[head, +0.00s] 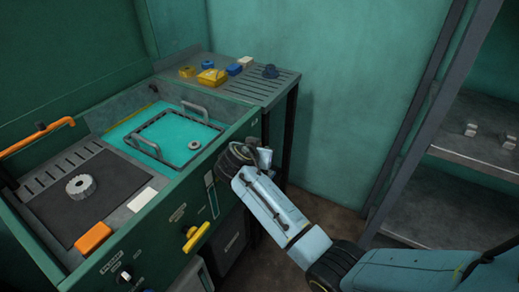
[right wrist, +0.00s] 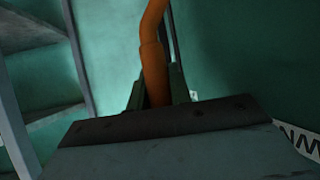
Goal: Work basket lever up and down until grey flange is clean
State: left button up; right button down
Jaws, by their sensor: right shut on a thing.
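The wire basket (head: 150,147) sits low in the turquoise liquid of the green wash tank, its handles standing above the surface. The small round grey flange (head: 194,144) lies inside it, towards the right front corner; its cleanliness is too small to tell. My right gripper (head: 262,155) is at the tank's front right edge. In the right wrist view it is shut on an orange lever (right wrist: 153,65), which rises between its fingers. My left gripper is not in view.
A gear (head: 81,186) lies on a dark mat left of the bath, with an orange block (head: 93,238) near it. A yellow handle (head: 197,236) sticks out of the front panel. A slatted side table (head: 270,90) holds small parts. Metal shelves (head: 470,160) stand right.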

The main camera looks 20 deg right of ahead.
jog(key=c, duration=1.3)
grip_release()
jog(key=shift+s+a+r, duration=0.15)
jog(key=shift+p+v, duration=0.4)
jog(key=shift+v, duration=0.8)
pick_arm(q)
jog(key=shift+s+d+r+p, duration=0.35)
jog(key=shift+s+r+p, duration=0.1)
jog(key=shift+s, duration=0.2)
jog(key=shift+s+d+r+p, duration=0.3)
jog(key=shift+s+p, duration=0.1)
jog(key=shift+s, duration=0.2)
pick_arm(e)
jog(key=v, duration=1)
jog(key=shift+s+a+r, duration=0.1)
jog(key=shift+s+a, duration=0.1)
